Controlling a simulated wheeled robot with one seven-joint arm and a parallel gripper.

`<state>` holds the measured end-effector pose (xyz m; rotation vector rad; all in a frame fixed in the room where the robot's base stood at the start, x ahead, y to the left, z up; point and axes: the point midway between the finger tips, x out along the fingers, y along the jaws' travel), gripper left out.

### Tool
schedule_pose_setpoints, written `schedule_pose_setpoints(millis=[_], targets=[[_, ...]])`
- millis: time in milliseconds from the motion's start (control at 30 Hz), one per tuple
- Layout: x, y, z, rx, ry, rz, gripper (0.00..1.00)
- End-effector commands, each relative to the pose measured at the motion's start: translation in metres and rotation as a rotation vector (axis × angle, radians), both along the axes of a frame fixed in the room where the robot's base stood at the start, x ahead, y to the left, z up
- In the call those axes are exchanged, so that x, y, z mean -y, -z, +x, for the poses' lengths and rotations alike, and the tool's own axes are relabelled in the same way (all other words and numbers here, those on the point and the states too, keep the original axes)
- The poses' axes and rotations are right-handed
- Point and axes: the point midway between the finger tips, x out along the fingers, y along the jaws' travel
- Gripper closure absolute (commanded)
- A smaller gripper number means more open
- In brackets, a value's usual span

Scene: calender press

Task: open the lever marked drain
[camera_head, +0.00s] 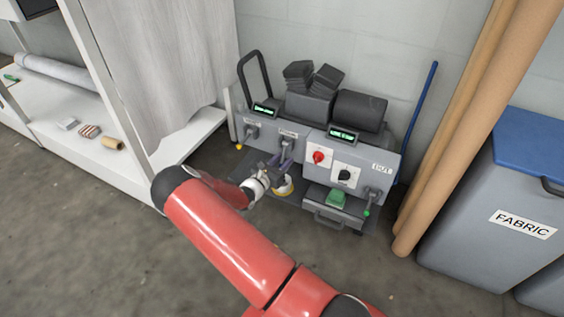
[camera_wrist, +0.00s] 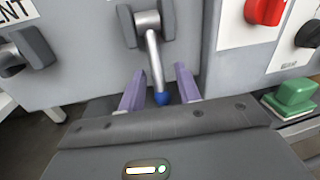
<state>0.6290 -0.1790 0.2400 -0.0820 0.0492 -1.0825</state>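A grey lever with a blue tip (camera_wrist: 153,62) hangs down, tilted slightly, from a dark mount on the press front. In the head view its mount (camera_head: 290,138) is partly behind my gripper, and the label above it is too small to read. My gripper (camera_wrist: 160,88) is open, with one purple finger on each side of the lever's lower end. The blue tip lies between the fingers; I cannot tell whether either touches it. My gripper also shows in the head view (camera_head: 280,162). No readable drain mark shows.
Another lever (camera_wrist: 28,48) sits left, beside a label ending in "ENT". A red knob (camera_wrist: 264,10), a black knob (camera_wrist: 308,34) and a green block (camera_wrist: 291,95) are to the right. A green-tipped lever (camera_head: 369,197) is at the far right. A fabric bin (camera_head: 470,240) stands beyond brown rolls.

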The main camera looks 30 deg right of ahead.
Motion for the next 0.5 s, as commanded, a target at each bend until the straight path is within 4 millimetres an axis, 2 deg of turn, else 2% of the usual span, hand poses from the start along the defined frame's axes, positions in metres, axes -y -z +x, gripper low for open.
schedule_pose_setpoints(millis=[267,500], targets=[[0.0021,-0.0002,0.0016,0.0,-0.001,0.0,0.67],[0.002,-0.0001,0.0013,0.0,-0.001,0.0,0.95]])
